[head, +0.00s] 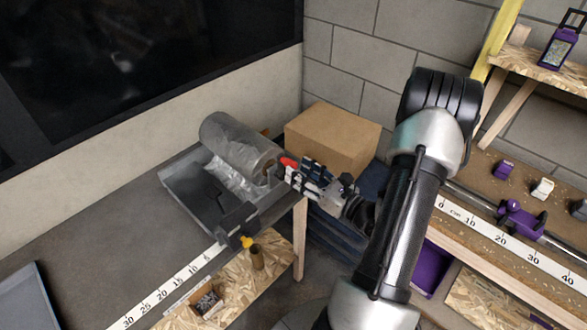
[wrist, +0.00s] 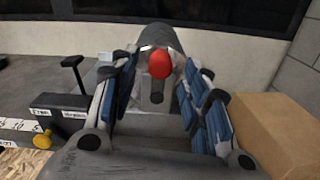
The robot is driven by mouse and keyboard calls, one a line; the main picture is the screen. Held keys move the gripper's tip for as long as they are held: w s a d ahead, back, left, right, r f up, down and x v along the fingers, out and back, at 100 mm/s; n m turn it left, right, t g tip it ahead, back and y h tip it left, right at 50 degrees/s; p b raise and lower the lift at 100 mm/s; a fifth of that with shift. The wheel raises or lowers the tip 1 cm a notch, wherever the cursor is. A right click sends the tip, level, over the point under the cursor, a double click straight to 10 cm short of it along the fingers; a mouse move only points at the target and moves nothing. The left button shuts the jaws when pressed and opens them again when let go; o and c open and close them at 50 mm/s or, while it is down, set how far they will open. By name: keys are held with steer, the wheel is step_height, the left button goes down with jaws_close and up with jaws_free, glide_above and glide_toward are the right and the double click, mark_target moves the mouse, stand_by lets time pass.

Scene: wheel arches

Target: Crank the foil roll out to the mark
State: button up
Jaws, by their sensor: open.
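The foil roll (head: 238,145) is a silver cylinder on a grey holder at the back end of the left bench, with a sheet of foil (head: 228,174) hanging from it. A red crank knob (head: 287,162) is at its near end; it also shows in the wrist view (wrist: 160,64). My gripper (head: 299,168) is open beside the knob. In the wrist view its blue-padded fingers (wrist: 164,82) stand on either side of the knob, with visible gaps. A white scale (head: 165,289) runs along the bench edge. I cannot make out a separate mark on it.
A black block (head: 237,220) with a yellow knob (head: 247,242) sits at the bench edge. A cardboard box (head: 330,137) stands right of the roll, close to my gripper. Another bench with a scale (head: 500,240) lies to the right. The left bench top is mostly clear.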

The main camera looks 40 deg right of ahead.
mark_target(295, 168)
steer(key=shift+w+a, duration=0.15)
steer(key=shift+w, duration=1.5)
steer(key=shift+c, duration=0.6)
jaws_close()
